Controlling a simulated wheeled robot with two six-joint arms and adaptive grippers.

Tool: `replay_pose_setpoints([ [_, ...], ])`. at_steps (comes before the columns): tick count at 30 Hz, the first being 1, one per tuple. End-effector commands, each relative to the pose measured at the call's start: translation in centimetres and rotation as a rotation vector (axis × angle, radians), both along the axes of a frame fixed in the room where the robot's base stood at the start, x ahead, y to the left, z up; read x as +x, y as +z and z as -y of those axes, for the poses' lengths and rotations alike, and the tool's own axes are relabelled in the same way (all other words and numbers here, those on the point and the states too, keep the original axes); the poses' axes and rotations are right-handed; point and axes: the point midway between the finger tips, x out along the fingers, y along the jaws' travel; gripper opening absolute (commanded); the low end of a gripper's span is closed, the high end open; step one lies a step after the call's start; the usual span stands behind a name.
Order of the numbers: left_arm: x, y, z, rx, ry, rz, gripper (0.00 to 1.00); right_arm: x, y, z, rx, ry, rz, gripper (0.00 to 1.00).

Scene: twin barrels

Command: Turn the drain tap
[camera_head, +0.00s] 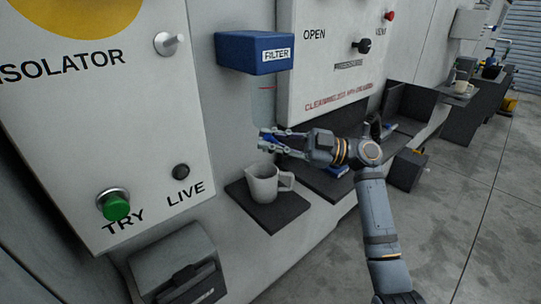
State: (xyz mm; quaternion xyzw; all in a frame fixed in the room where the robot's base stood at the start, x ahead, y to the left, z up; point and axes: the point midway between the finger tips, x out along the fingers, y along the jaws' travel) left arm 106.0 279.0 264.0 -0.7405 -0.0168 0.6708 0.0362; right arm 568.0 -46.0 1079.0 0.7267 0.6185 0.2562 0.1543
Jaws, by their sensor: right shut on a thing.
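The blue filter box (254,53) sticks out from the grey wall at the top middle. My right gripper (264,141) is below it, close to the wall, its arm coming in from the lower right. Its fingers are closed on a small blue piece (267,136) that looks like the drain tap handle; the fingers hide most of it, so its turn angle cannot be told. A grey jug (264,184) stands upright below the gripper, its handle to the right, on a dark shelf (285,214). My left gripper is out of view.
The isolator panel (100,130) with a green button (115,205) fills the left. The OPEN panel (335,60) with a black knob (362,46) is above my right arm. Dark open bins (407,103) line the wall.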

Motion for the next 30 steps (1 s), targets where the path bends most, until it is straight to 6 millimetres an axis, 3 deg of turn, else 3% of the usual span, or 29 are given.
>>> replay_pose_setpoints([
  [9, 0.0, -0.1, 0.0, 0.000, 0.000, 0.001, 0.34, 0.0, 0.0, 0.0, 0.004, 0.002, -0.008, 0.00],
  [10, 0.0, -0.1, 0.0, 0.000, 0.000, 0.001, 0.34, 0.0, 0.0, 0.0, 0.004, 0.002, -0.007, 0.18],
  [12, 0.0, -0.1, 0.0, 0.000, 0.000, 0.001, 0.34, 0.0, 0.0, 0.0, 0.004, 0.002, -0.007, 0.26],
  [25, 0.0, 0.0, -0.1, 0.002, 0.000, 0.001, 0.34, 0.0, 0.0, 0.0, 0.004, 0.002, -0.006, 0.26],
  [30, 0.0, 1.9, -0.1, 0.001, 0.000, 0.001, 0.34, -0.1, 0.6, -0.1, -0.030, 0.001, 0.017, 0.26],
])
